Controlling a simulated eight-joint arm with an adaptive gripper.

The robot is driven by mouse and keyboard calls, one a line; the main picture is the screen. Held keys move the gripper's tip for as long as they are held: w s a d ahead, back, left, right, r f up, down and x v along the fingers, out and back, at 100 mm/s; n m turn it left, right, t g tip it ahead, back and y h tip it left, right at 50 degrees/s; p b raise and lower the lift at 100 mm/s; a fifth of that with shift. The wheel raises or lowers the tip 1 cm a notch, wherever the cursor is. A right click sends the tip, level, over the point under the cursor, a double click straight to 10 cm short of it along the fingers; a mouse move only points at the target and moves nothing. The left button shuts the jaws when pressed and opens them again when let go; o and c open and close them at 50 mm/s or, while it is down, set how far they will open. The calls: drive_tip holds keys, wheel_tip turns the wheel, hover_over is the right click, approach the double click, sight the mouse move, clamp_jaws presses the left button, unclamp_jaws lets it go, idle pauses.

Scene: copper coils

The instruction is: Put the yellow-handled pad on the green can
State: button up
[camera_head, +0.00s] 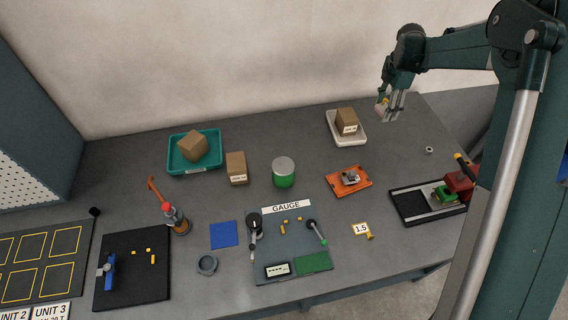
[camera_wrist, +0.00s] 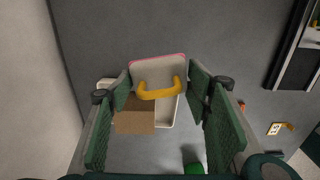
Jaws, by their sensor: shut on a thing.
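The yellow-handled pad (camera_wrist: 158,75) is a pale, pink-edged plate with a yellow handle. In the wrist view it lies between the fingers of my gripper (camera_wrist: 159,92), which is shut on it. In the head view my gripper (camera_head: 390,106) is high at the back right, and only a small part of the pad shows. The green can (camera_head: 284,173) has a grey top and stands upright mid-table, to the left of and below my gripper. Its green also shows at the bottom of the wrist view (camera_wrist: 193,168). Nothing rests on its top.
A white tray (camera_head: 361,139) with a brown box (camera_head: 346,121) stands near my gripper. A brown box (camera_head: 236,168) and an orange tray (camera_head: 338,188) flank the can. A teal tray (camera_head: 176,164) stands farther left. The gauge board (camera_head: 265,220) lies in front.

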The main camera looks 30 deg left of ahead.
drive_tip(key=s+a+r+n+p, duration=0.1)
drive_tip(key=s+a+r+n, duration=0.1)
drive_tip(key=s+a, duration=0.65)
drive_tip(key=s+a+r+n+p, duration=0.1)
drive_tip(key=s+a+r, duration=0.2)
drive_tip(key=s+a, duration=0.55)
wheel_tip(320, 180, up, 3)
drive_tip(key=n+p, duration=0.2)
drive_tip(key=n, duration=0.2)
hover_over(282, 166)
drive_tip(key=shift+f, duration=0.1)
drive_tip(key=shift+f, duration=2.85)
drive_tip(key=shift+f, duration=0.1)
drive_tip(key=shift+f, duration=2)
drive_tip(key=shift+f+b, duration=0.1)
drive_tip(key=shift+b, duration=0.25)
